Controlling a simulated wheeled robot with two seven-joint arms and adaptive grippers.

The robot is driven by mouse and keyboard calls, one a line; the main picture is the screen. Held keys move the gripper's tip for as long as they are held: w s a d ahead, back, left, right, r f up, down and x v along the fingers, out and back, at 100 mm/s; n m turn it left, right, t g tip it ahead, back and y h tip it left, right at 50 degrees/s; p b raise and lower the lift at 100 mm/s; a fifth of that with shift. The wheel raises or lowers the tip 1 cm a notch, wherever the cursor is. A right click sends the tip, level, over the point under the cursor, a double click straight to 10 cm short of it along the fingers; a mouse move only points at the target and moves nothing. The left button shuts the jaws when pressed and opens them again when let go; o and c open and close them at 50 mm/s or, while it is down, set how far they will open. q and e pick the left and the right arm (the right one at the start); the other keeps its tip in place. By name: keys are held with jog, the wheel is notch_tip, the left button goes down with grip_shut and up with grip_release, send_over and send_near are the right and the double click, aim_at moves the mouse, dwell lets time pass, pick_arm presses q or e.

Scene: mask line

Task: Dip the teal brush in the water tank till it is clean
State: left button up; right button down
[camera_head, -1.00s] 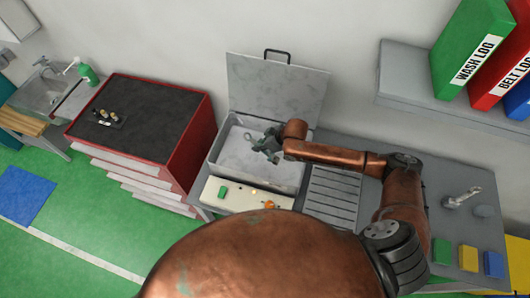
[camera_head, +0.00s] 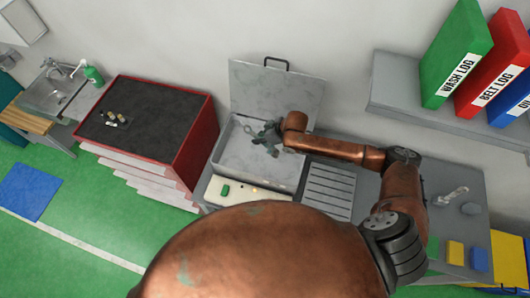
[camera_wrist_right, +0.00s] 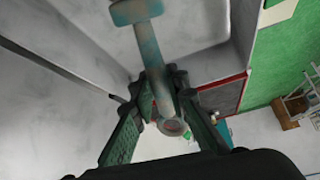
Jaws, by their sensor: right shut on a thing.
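The water tank (camera_head: 240,170) is an open grey basin with its lid (camera_head: 275,88) raised behind it. My right gripper (camera_head: 266,138) is over the tank's back part. In the right wrist view my right gripper (camera_wrist_right: 155,88) is shut on the brush (camera_wrist_right: 152,50). The brush has a greyish-teal, blocky head and a handle with brown patches; its far end shows a round ring between the fingers. I cannot tell whether the brush touches water. My left gripper is not in view.
A cream panel with a green button (camera_head: 225,190) fronts the tank. A ribbed drain board (camera_head: 328,192) lies to its right. A red cabinet (camera_head: 185,150) with a dark top stands left. Binders (camera_head: 455,55) sit on a wall shelf at the right.

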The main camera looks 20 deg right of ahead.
jog(key=shift+r+p, duration=0.3)
jog(key=shift+r, duration=0.25)
jog(key=shift+r+p, duration=0.6)
jog(key=shift+r, duration=1.9)
jog(key=shift+r, duration=2.05)
jog(key=shift+s+f, duration=0.1)
jog(key=shift+f, duration=0.05)
